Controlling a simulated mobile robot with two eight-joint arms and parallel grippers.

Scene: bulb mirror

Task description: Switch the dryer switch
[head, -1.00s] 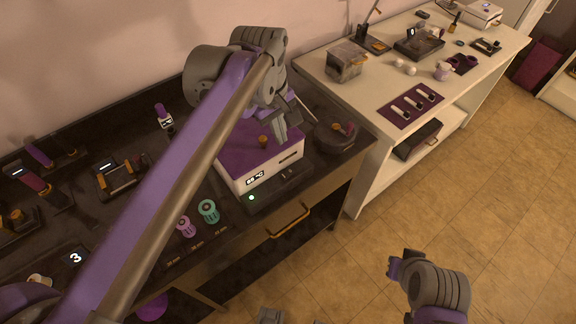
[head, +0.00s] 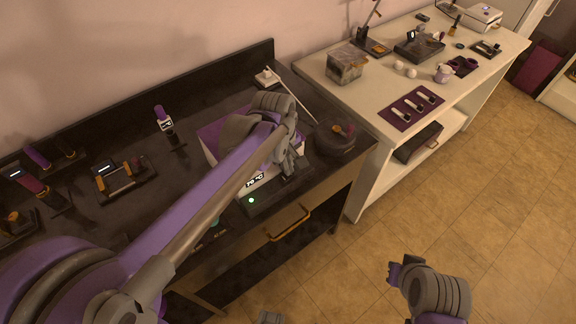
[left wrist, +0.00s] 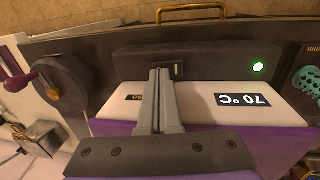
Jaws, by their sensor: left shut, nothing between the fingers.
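The dryer is a white box (left wrist: 200,102) with a purple top and a display reading 70 °C. In the head view its top (head: 208,140) is largely covered by my left arm. A low black unit (head: 262,200) lies along its front, with a lit green lamp (head: 251,200). In the left wrist view this black unit (left wrist: 215,62) shows a small switch (left wrist: 179,69). My left gripper (head: 290,174) is shut and empty, pointing down at the unit. In the left wrist view its fingertips (left wrist: 160,72) are just left of the switch; contact cannot be told.
A round dark container (head: 335,140) stands right of the dryer. A black stand (head: 122,180) and a purple-topped tool (head: 163,118) are to the left. A drawer handle (head: 290,222) juts from the counter front. A white table (head: 360,95) stands beyond.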

